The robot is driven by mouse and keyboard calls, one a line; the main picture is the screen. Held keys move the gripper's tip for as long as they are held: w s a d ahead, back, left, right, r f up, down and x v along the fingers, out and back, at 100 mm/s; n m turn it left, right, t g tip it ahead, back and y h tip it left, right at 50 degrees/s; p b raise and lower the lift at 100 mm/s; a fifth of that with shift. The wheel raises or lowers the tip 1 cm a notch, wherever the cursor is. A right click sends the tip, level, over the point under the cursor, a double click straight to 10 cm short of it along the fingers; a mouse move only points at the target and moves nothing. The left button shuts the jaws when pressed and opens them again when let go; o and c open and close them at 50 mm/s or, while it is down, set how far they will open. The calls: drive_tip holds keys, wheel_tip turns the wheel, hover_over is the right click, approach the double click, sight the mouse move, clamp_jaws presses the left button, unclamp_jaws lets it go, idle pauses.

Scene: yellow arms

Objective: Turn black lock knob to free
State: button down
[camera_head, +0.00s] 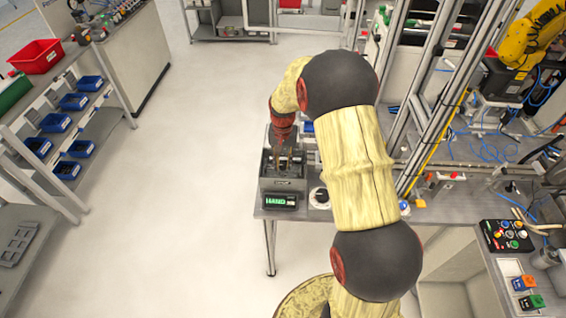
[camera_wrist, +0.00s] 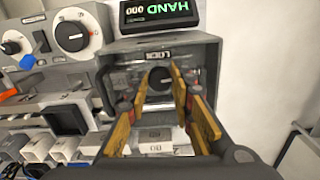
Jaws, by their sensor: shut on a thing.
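The black lock knob (camera_wrist: 159,79) sits in the back of a grey box (camera_wrist: 207,52), below a label reading LOCK in the wrist view. My gripper (camera_wrist: 158,66) reaches into the box, its yellow-brown fingers on either side of the knob and shut on it. Which way the knob's mark points is hard to read. In the head view, my gripper (camera_head: 284,160) is down inside the grey box (camera_head: 283,185) at the bench's left end. The knob is hidden there.
A display reading HAND (camera_head: 281,201) is on the box's near side. A white dial with a black knob (camera_head: 320,196) stands close right of it. Several blue bins (camera_head: 55,122) are on the left rack. The floor between is clear.

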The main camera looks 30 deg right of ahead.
sight(283, 165)
drive_tip(key=shift+m, duration=0.6)
drive_tip(key=c, duration=1.6)
unclamp_jaws()
drive_tip(key=shift+o, duration=0.3)
wheel_tip(283, 165, up, 12)
drive_tip(key=shift+w, duration=0.1)
